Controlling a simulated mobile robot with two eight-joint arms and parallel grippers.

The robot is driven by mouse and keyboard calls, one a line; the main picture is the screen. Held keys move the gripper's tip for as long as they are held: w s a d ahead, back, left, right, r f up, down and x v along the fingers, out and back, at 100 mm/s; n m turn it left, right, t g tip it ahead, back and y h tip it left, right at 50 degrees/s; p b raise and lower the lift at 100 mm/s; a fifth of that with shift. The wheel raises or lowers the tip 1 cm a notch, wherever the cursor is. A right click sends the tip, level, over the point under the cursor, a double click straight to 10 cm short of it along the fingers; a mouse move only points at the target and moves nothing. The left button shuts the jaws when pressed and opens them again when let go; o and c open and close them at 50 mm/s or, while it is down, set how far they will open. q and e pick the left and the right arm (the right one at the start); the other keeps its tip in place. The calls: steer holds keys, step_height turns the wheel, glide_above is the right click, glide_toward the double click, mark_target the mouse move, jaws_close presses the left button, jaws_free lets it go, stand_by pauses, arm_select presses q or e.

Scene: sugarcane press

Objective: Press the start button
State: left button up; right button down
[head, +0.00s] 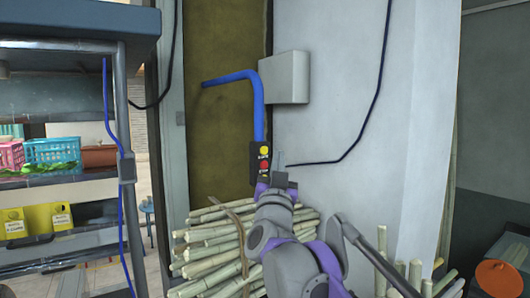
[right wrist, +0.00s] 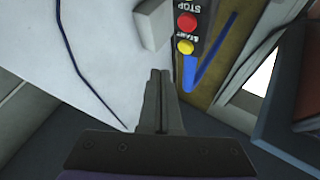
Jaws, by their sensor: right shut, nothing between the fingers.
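A dark control box (head: 254,170) hangs on a blue pipe against the wall. The yellow start button (head: 264,150) is at its top, with a red stop button (head: 264,164) below it. In the right wrist view the box appears inverted, with the start button (right wrist: 186,47) right of the fingertips and the stop button (right wrist: 187,22) above it. My right gripper (head: 280,157) is shut and empty, just right of the box. Its closed fingers (right wrist: 160,75) point up in the wrist view, apart from the start button. My left gripper is not in view.
A grey wall box (head: 287,77) and a hanging dark cable (head: 377,90) are on the pale wall. Bundled cane stalks (head: 210,245) lie below the control box. A shelf with crates (head: 60,150) stands at the left. An orange round object (head: 500,278) is at lower right.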

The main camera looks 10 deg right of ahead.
steer(key=shift+s+d, duration=0.2)
steer(key=shift+s, duration=0.3)
steer(key=shift+s+d, duration=0.15)
steer(key=shift+s, duration=0.3)
steer(key=s+a+f+n+g+y, duration=0.1)
steer(key=s+f+n+g+y, duration=0.15)
steer(key=f, duration=0.65)
steer(key=s+a+f+n+g+y, duration=0.2)
steer(key=s+f+y, duration=0.2)
steer(key=f, duration=0.5)
steer(key=s+a+f+n+g+y, duration=0.1)
steer(key=s+f+n+g+y, duration=0.15)
steer(key=f, duration=0.75)
steer(key=s+d+f+g+h, duration=0.1)
steer(key=s+f+g, duration=0.3)
steer(key=s+f, duration=0.7)
steer(key=s+d+f+g, duration=0.3)
steer(key=s+f+g, duration=0.2)
steer(key=s+f, duration=0.6)
step_height(320, 180, down, 5)
steer(key=shift+s+d+r+m+g+h, duration=0.1)
steer(key=shift+s+d+m+g+h, duration=0.1)
steer(key=shift+s+m+g+h, duration=0.15)
steer(key=shift+w, duration=0.15)
